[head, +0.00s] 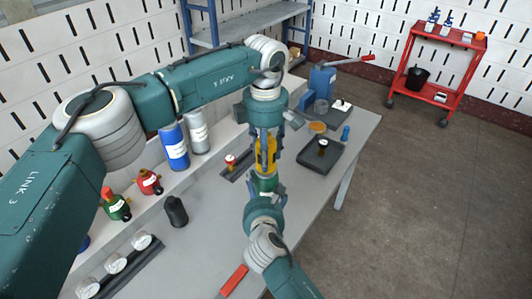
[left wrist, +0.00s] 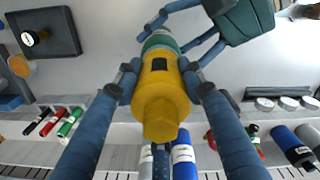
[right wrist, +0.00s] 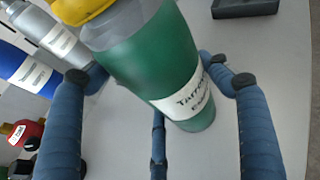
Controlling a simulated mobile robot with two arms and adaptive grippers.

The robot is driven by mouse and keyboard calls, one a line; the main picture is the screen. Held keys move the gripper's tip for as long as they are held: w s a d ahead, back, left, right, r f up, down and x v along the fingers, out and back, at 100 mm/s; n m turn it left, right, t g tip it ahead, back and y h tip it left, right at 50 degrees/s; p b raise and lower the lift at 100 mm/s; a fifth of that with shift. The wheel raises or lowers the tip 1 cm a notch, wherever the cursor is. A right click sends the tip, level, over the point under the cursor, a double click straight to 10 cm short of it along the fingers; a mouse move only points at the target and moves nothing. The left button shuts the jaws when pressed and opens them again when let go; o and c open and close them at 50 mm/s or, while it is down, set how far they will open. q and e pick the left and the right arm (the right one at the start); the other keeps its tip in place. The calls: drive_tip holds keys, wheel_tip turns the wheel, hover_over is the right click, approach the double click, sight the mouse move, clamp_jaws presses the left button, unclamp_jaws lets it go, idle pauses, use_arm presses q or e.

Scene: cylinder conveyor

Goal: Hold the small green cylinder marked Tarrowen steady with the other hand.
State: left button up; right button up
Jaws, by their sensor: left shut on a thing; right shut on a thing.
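The small green cylinder (head: 265,184) stands in the middle of the bench, its label starting "Tarrow" in the right wrist view (right wrist: 150,72). It has a grey shoulder. A yellow fitting (head: 261,148) with a dark square and a hex-like end sits at its top; it also shows in the left wrist view (left wrist: 158,95). My left gripper (head: 268,158) comes from above, its fingers shut on the fitting's sides. My right gripper (head: 267,190) comes from the near side, its fingers on either side of the green cylinder. The cylinder's base is partly hidden by my right gripper.
Blue (head: 174,147) and grey (head: 197,132) cylinders stand at the bench's back left. Small green (head: 115,206) and red (head: 149,182) cylinders and a dark one (head: 176,212) are at the left. A dark tray (head: 320,158) lies to the right. A red block (head: 233,281) is near the front.

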idle(0.3)
use_arm(q)
drive_tip(key=m, duration=0.6)
drive_tip(key=shift+a, duration=0.1)
drive_tip(key=m, duration=0.6)
drive_tip(key=shift+w, duration=0.15)
drive_tip(key=m, duration=0.6)
idle(0.3)
